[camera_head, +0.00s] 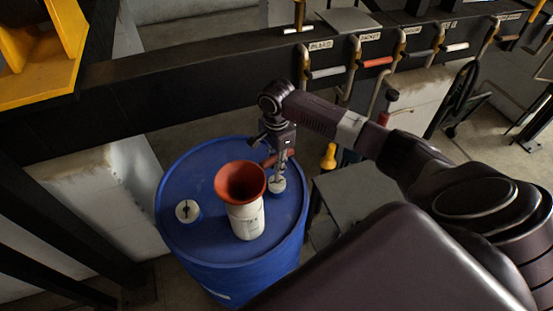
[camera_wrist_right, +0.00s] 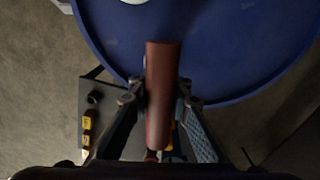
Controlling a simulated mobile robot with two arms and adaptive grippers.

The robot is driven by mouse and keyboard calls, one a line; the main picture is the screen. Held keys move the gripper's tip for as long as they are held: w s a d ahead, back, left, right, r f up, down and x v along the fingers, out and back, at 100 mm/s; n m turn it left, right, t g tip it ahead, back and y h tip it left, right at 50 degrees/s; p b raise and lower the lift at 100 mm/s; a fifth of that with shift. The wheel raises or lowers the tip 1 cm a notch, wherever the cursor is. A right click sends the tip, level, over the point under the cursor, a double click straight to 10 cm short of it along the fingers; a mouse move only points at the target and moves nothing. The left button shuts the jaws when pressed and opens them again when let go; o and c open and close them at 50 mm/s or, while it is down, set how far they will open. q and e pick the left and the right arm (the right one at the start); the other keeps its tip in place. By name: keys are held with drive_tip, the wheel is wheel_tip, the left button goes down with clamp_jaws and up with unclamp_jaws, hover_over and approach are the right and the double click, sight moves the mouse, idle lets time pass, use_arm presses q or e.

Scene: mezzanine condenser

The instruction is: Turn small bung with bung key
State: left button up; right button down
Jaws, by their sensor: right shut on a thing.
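The blue drum (camera_head: 215,165) stands upright and its top shows from above. One pale bung (camera_head: 187,211) sits at the left of the drum top. Another pale bung (camera_head: 277,184), which looks smaller, is at the right, just below my right gripper (camera_head: 279,158). My right gripper is shut on the bung key, whose red-brown handle (camera_wrist_right: 162,95) lies between the fingers in the right wrist view. The key's lower end is mostly hidden in the head view. I cannot tell whether it touches the bung. My left gripper is not in view.
An orange-red funnel (camera_head: 240,181) on a white cylinder (camera_head: 246,222) stands on the drum, close left of my gripper. A dark beam (camera_head: 200,85) with labelled valves and pipes runs behind. A grey platform (camera_head: 355,195) is right of the drum.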

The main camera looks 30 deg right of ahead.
drive_tip(key=shift+f, duration=1.1)
drive_tip(key=n, duration=1.1)
drive_tip(key=shift+n, duration=0.4)
drive_tip(key=n, duration=0.4)
drive_tip(key=shift+d, duration=0.1)
drive_tip(key=shift+r, duration=2.5)
drive_tip(key=shift+s, duration=0.1)
